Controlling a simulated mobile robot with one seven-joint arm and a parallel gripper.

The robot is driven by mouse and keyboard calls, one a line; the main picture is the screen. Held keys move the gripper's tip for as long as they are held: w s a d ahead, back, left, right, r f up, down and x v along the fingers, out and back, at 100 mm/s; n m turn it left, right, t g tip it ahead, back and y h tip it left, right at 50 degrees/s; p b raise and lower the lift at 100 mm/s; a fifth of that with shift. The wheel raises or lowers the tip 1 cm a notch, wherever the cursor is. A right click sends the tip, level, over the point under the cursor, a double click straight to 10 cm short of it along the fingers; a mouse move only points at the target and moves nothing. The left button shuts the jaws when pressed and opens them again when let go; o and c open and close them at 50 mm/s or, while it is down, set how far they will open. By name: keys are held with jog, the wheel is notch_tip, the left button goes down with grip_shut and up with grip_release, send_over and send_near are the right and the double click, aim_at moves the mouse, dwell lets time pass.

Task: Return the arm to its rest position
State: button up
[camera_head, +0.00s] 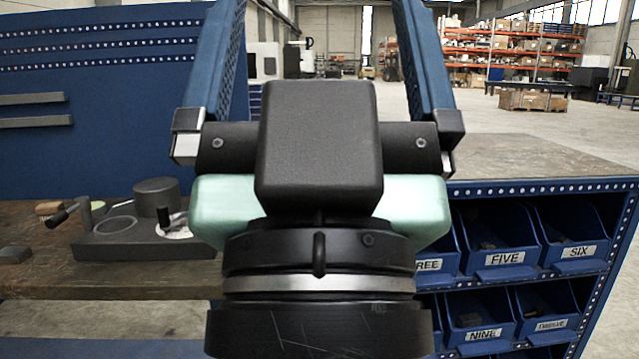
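My gripper (318,8) fills the middle of the head view, seen from behind, with its black and pale green body in front. Its two blue perforated fingers stand wide apart and run up out of the top edge, so their tips are hidden. Only the hall shows between the visible parts of the fingers. A dark device (140,238) sits on the workbench at the left, apart from the gripper. It has a flat base, a round block, a ring and a lever with a black knob. I cannot tell whether it is part of the microscope. No microscope arm can be clearly made out.
The wooden workbench (110,285) runs along the left, with a blue perforated back panel (90,90) behind it. At the right, a blue rack (540,187) holds numbered bins under a brown top that is clear. Shelves (510,50) stand far back beyond open floor.

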notch_tip(320, 180, up, 23)
jog(key=p, duration=2.1)
jog(key=shift+r, duration=0.2)
